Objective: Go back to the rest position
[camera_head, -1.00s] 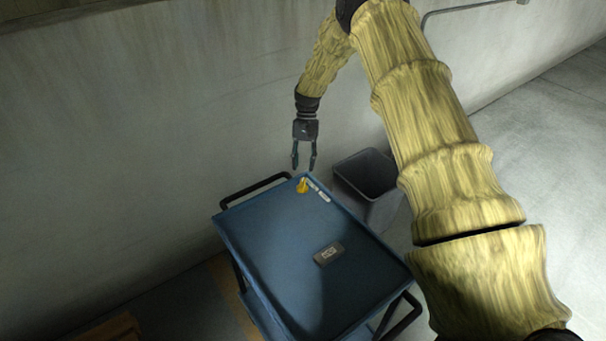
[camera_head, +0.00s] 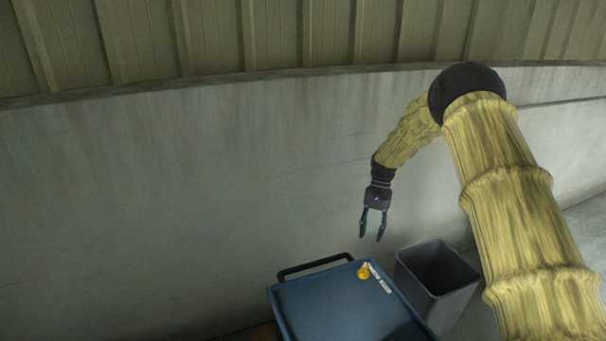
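My gripper (camera_head: 372,225) hangs down at the end of my bent arm, above the far end of the blue cart (camera_head: 345,308). Its two fingers are apart with nothing between them. Below it, a small yellow object (camera_head: 363,271) stands on the cart top near the far edge, apart from the fingers. A pale strip with markings (camera_head: 381,279) lies beside the yellow object. The near part of the cart is cut off by the bottom of the picture.
A grey open bin (camera_head: 437,285) stands right of the cart, close to it. The cart's black handle (camera_head: 315,265) sticks out at its far left. A concrete wall (camera_head: 180,200) runs behind, with ribbed panelling (camera_head: 220,35) above it.

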